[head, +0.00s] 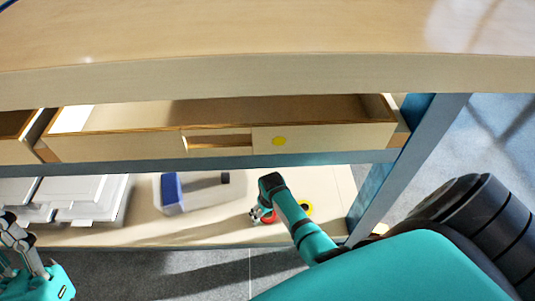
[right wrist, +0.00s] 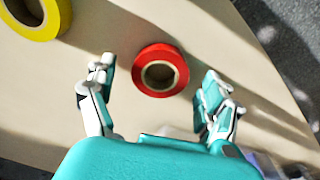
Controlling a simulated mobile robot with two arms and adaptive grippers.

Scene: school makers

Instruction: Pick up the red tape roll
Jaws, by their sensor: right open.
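The red tape roll (right wrist: 160,71) lies flat on the wooden lower shelf in the right wrist view. My right gripper (right wrist: 158,82) is open, with one finger on each side of the roll and a gap to both. In the head view my right gripper (head: 257,213) reaches down to the shelf, and a bit of the red roll (head: 268,216) shows beside it, mostly hidden. My left gripper (head: 18,240) is at the lower left edge of the head view, clear of the shelf items; its jaw state is unclear.
A yellow tape roll (right wrist: 38,16) lies close to the red one. A clear box with a blue end (head: 172,190) and white cases (head: 75,195) stand on the shelf (head: 225,232). A drawer (head: 330,138) and blue post (head: 375,195) frame the space.

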